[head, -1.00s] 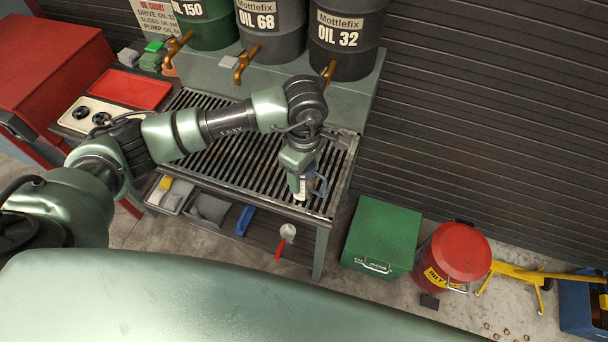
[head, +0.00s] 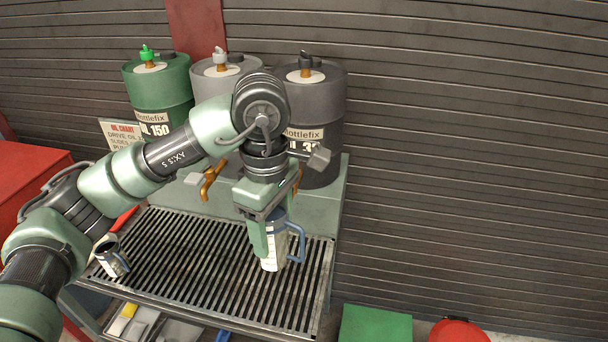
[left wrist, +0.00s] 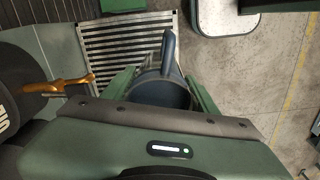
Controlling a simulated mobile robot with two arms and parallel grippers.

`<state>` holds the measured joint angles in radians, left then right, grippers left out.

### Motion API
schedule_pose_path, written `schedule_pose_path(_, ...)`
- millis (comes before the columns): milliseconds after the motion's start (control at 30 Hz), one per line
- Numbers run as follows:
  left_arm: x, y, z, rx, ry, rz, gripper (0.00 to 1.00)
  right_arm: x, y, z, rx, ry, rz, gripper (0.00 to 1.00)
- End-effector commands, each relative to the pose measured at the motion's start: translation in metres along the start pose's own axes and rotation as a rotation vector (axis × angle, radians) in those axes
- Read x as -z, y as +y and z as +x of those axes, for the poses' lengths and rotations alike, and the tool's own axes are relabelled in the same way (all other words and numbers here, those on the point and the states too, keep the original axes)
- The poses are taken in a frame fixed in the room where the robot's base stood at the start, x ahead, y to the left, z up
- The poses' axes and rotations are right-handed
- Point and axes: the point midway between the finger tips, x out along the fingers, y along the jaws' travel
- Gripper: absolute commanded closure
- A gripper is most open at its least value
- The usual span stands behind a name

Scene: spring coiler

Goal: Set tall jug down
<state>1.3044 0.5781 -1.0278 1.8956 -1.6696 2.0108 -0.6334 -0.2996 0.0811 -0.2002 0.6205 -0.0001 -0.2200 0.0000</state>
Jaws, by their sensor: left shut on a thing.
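The tall jug (head: 271,255) is pale with a blue rim and a blue handle (head: 298,243) on its right side. It stands upright at the right part of the slatted drip grate (head: 200,262). My left gripper (head: 268,232) points down and is shut on the jug, one finger along its left side. Whether the jug's base touches the slats I cannot tell. In the left wrist view the jug's dark open mouth (left wrist: 160,92) lies between the two green fingers, with the handle pointing away. My right gripper is not in view.
A smaller jug (head: 112,261) is at the grate's left end. Brass taps (head: 211,181) jut out over the back of the grate below the drums (head: 318,105). The middle of the grate is clear. A green box (head: 375,325) is on the floor at the right.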

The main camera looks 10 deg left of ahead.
Motion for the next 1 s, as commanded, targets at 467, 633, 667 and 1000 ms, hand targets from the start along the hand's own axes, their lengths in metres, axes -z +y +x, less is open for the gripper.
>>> schedule_pose_path(467, 0.022, -0.043, 0.048, -0.002, 0.006, 0.621, 0.89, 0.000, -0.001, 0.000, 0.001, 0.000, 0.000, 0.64)
schedule_pose_path(633, 0.029, -0.071, 0.071, 0.000, 0.006, 0.977, 0.89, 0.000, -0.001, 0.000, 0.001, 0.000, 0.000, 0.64)
schedule_pose_path(667, 0.030, -0.075, 0.074, 0.000, 0.004, 1.028, 0.89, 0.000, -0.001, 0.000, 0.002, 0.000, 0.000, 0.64)
schedule_pose_path(1000, 0.032, -0.094, 0.087, 0.000, 0.001, 1.278, 0.89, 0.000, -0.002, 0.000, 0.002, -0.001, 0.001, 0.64)
